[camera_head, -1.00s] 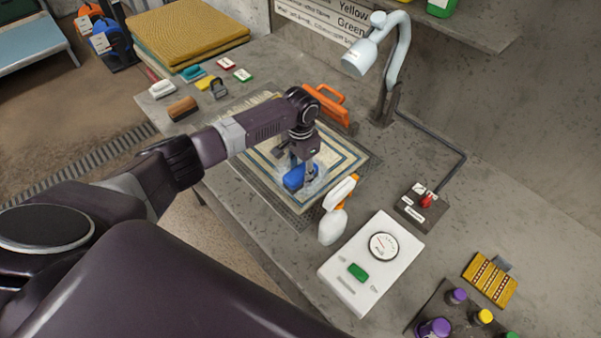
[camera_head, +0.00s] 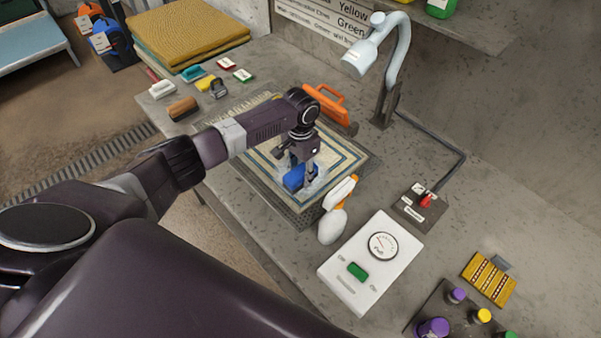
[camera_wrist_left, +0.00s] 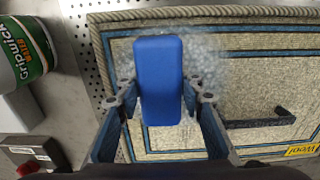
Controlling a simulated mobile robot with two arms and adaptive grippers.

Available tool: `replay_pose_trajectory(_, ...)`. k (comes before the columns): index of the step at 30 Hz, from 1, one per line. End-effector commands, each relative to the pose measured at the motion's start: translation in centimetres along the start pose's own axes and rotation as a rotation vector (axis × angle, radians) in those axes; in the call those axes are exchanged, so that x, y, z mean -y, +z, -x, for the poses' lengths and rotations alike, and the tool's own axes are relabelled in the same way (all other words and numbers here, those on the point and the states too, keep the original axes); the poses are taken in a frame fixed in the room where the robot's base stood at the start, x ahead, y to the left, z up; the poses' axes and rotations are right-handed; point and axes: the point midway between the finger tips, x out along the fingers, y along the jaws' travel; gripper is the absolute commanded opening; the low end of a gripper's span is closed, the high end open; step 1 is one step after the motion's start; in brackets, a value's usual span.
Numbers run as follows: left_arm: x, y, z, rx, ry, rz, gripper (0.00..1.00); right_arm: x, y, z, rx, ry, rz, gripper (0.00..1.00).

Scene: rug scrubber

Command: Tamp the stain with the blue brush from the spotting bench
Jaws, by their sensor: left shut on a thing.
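My left gripper (camera_head: 298,172) is shut on the blue brush (camera_head: 294,178), with one finger on each side of it. In the left wrist view the blue brush (camera_wrist_left: 160,80) shows as a plain blue block between the fingertips. It is held over the cream rug with blue stripes (camera_head: 343,158), where pale foam (camera_wrist_left: 205,60) spreads around it. I cannot tell whether the brush touches the rug, and its underside is hidden. Any stain under the brush and foam is hidden. My right gripper is not in view.
A white and orange spray bottle (camera_head: 333,222) stands close to the rug's near right corner. An orange-handled tool (camera_head: 326,105) lies at the rug's far edge. A pale lamp (camera_head: 385,50) and a white dial box (camera_head: 370,262) stand to the right. Several small brushes (camera_head: 182,107) lie left.

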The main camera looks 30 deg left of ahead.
Motion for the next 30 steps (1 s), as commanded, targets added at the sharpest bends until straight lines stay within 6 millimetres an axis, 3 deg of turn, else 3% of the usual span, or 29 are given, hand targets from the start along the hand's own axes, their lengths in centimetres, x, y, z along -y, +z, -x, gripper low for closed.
replay_pose_trajectory(10, -0.1, 0.1, 2.6, 0.004, 0.001, -0.001, 0.14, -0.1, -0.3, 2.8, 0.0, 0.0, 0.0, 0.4)
replay_pose_trajectory(30, 0.0, 0.0, 6.7, 0.0, 0.0, 0.0, 0.14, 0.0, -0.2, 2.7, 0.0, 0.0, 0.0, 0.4)
